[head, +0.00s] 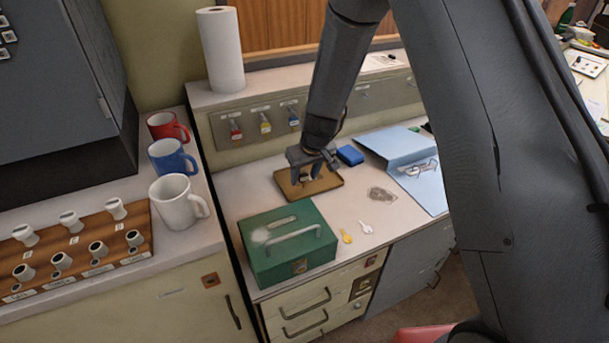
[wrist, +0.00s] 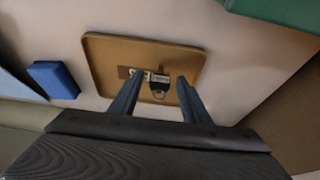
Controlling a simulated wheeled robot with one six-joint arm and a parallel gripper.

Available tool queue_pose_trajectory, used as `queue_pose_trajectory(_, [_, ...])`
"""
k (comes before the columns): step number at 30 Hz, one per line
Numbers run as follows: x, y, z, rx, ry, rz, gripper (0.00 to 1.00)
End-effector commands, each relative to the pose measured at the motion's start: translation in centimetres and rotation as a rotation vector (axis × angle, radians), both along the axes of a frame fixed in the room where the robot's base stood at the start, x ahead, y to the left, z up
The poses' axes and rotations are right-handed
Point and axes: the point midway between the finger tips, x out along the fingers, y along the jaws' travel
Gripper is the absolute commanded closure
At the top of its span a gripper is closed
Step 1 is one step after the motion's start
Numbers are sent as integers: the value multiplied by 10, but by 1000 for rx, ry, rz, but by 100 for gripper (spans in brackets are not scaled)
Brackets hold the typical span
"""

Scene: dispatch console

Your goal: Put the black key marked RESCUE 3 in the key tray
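The key tray (head: 334,183) is a shallow brown tray on the counter behind the green box; it fills the middle of the wrist view (wrist: 98,60). A black key (wrist: 158,84) with a pale tag lies inside it; the tag's writing is too small to read. In the head view the key is mostly hidden by my fingers. My gripper (head: 307,180) points down over the tray. In the wrist view its two fingers (wrist: 160,77) stand apart on either side of the key, with gaps visible, so it is open.
A green metal box (head: 287,255) stands in front of the tray. A blue block (head: 350,155) and a light blue folder (head: 400,147) are to its right. A yellow key (head: 346,236) and a white key (head: 365,227) lie near the front edge. Coloured keys hang on the rear panel (head: 355,97).

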Motion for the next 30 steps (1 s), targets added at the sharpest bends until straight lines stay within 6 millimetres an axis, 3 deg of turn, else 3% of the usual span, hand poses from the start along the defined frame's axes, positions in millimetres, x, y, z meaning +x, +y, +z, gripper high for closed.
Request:
queue_pose_trajectory(10, [-2, -1, 11, 1, -2, -1, 57])
queue_pose_trajectory(24, [-27, -12, 86, 1, -3, 1, 57])
queue_pose_trajectory(30, [-35, -15, 107, 0, -1, 0, 57])
